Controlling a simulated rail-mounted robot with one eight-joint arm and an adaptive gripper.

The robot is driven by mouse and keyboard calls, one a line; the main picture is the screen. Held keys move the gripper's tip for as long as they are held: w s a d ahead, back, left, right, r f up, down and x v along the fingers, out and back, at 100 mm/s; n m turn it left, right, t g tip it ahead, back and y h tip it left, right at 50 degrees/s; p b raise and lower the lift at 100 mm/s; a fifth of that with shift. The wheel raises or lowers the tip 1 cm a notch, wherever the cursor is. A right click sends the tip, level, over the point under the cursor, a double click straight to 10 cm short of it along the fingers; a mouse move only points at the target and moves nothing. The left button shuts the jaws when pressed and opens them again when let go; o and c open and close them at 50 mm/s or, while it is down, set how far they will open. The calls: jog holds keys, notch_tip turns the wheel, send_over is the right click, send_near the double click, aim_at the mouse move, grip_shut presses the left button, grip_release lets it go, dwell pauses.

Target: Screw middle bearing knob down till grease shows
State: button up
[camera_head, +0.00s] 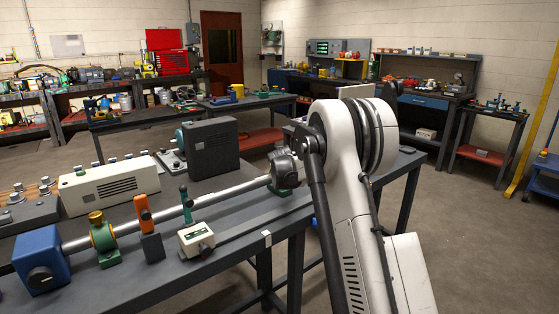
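A long steel shaft (150,215) runs from a blue end block (41,262) at the lower left toward the right. A green bearing (104,242) with a brass knob (96,217) on top sits around the shaft near the blue block. Another green part (288,190), which looks like a bearing base, shows at the shaft's right end in view. A grey jointed piece, apparently my gripper (283,168), is right above it, partly behind my white arm. Its fingers are too small to make out. Any knob there is hidden, and no grease can be made out.
An orange-topped upright tool (147,228) and a white box with a green lever (196,240) stand in front of the shaft. A beige vented box (108,187) and a dark grey cabinet (211,148) stand behind it. The bench's front right is clear.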

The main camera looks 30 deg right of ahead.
dwell(0.4)
jog(key=o, duration=1.2)
jog(key=v, duration=1.2)
jog(key=shift+a, duration=0.1)
